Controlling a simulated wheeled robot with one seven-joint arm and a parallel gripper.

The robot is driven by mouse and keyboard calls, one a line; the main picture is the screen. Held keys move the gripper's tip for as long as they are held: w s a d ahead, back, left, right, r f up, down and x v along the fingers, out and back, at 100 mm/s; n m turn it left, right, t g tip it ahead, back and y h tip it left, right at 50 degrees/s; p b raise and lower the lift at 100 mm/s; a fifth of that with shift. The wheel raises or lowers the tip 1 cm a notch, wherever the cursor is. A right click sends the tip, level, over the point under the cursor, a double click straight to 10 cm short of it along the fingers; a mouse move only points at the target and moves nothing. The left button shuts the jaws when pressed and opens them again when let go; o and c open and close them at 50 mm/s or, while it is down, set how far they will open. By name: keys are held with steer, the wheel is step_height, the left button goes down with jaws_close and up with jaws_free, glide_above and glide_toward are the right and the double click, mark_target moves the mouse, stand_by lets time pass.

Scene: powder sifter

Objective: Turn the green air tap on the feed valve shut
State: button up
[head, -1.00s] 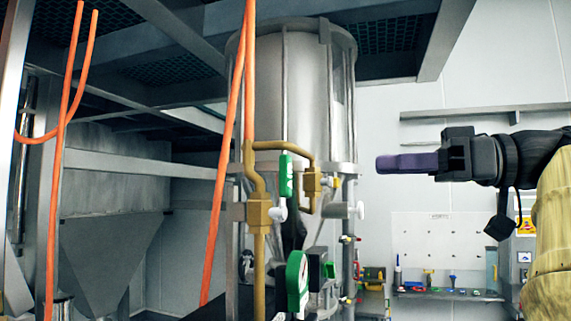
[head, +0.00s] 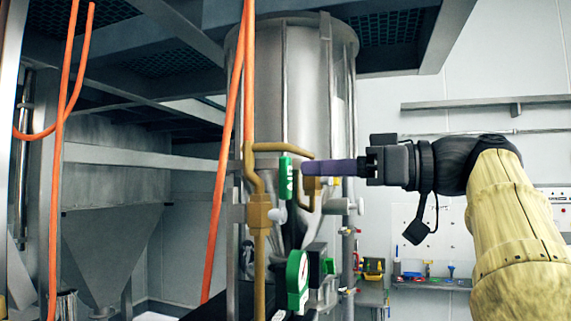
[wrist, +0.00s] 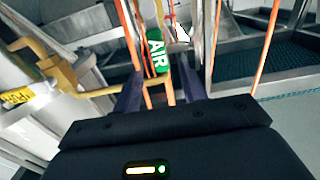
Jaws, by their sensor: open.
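The green air tap handle (head: 286,178) stands upright on the brass pipework (head: 258,212) in front of the steel vessel. In the wrist view the green handle (wrist: 157,52), lettered AIR, shows beyond and between my two purple fingers. My gripper (head: 304,168) is level with the handle, coming from the right, with its fingertips close to it. In the wrist view my gripper (wrist: 160,90) is open, with a finger on each side of the handle's line. I cannot tell whether the fingers touch the handle.
A round green-rimmed gauge (head: 297,280) sits below the tap. Orange hoses (head: 222,180) hang left of the pipework. The steel vessel (head: 300,90) stands behind. A tool shelf (head: 430,282) is on the right wall. Open air lies right of the vessel.

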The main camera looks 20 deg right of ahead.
mark_target(291, 169)
steer(key=p+x, duration=0.2)
steer(key=x, duration=0.4)
steer(key=shift+s, duration=0.15)
steer(key=shift+w, duration=0.25)
jaws_close()
